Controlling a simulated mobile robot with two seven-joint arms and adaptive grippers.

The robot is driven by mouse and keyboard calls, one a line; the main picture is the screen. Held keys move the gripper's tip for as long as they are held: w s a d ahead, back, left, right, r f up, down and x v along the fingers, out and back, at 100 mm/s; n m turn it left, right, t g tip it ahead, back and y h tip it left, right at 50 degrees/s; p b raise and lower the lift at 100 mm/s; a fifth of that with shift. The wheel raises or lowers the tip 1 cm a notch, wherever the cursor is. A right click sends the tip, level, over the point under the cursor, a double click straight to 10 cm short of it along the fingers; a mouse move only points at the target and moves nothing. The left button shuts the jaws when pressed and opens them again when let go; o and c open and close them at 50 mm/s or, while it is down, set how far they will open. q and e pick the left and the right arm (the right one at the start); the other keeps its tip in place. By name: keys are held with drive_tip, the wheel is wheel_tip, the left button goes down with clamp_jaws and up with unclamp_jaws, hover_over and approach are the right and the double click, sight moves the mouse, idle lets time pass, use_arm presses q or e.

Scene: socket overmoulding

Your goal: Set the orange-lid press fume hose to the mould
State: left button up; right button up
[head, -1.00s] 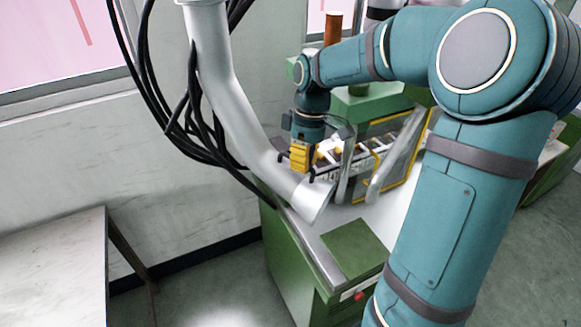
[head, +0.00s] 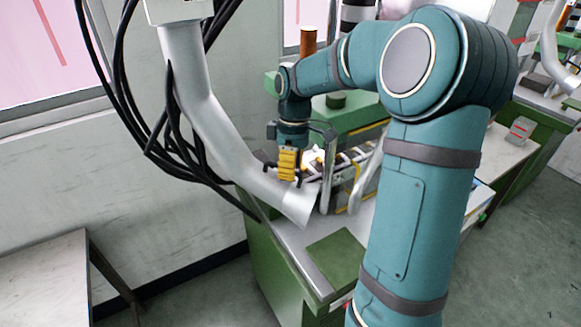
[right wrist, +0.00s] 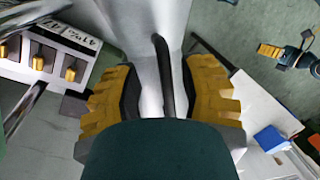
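The silver fume hose (head: 190,103) hangs down beside the wall and ends in a flared nozzle (head: 300,206) in front of the press. The green press (head: 350,113) has an orange-brown cylinder (head: 308,42) on top. Its mould is not clearly visible behind the guard. My right gripper (head: 284,172), with yellow fingers, is just behind the hose near the nozzle. In the right wrist view the spread fingers (right wrist: 162,95) straddle a black bar (right wrist: 164,75), with silver hose behind it. I see clear gaps beside the bar. A yellow-and-teal part, apparently my left gripper (right wrist: 272,50), shows there; its opening is unclear.
A yellow-edged guard (head: 352,172) stands beside the nozzle. Black cables (head: 150,125) loop along the hose. A pale table (head: 45,270) is at lower left. A green plate (head: 336,258) lies on the bench front. Floor is clear between table and bench.

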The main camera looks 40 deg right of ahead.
drive_tip(key=shift+a+r, duration=0.1)
drive_tip(key=shift+r, duration=0.05)
wheel_tip(320, 180, up, 12)
drive_tip(key=w+d, duration=0.1)
drive_tip(key=d, duration=0.1)
drive_tip(key=shift+f, duration=0.2)
idle(0.7)
